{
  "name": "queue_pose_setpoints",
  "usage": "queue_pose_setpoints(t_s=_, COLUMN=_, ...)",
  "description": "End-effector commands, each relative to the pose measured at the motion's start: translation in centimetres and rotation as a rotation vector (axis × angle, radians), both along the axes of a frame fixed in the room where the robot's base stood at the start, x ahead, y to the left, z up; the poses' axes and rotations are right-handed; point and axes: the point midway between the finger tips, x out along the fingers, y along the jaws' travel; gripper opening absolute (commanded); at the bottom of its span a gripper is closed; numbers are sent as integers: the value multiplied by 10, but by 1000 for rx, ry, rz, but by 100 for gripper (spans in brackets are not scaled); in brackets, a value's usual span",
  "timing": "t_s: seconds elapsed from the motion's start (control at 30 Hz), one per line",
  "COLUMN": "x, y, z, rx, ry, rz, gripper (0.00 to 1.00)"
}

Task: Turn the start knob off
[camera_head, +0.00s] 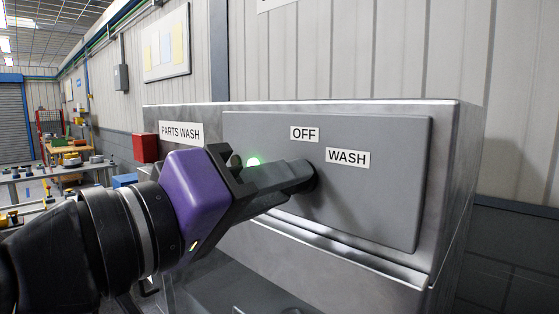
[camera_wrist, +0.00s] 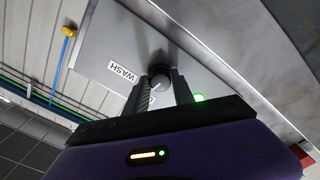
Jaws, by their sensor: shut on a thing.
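The start knob (camera_wrist: 158,84) is a dark round knob on the grey front panel (camera_head: 385,195) of the parts washer. In the wrist view it sits between the two fingers of my gripper (camera_wrist: 162,90), which is shut on it. A pale pointer mark shows on the knob's face. In the head view my gripper (camera_head: 308,176) reaches the panel from the left, and its fingers mostly hide the knob. The OFF label (camera_head: 304,134) is above the knob and the WASH label (camera_head: 347,158) is to its upper right. A green light (camera_head: 253,162) glows left of the knob.
The washer's metal housing (camera_head: 465,170) surrounds the panel, with a ledge below it. A PARTS WASH sign (camera_head: 181,132) is at its upper left. A red box (camera_head: 145,148) is on the wall behind. Workbenches (camera_head: 75,165) with parts stand at the far left.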

Motion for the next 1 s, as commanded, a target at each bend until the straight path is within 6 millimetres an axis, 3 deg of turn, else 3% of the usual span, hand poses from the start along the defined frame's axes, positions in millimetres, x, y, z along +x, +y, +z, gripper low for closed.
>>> queue_pose_setpoints(t_s=0.4, x=0, y=0, z=2, rx=-158, ry=122, rz=2, gripper=0)
queue_pose_setpoints(t_s=0.97, x=0, y=1, z=0, rx=-182, ry=142, rz=2, gripper=0)
queue_pose_setpoints(t_s=1.0, x=0, y=1, z=0, rx=-182, ry=142, rz=2, gripper=34)
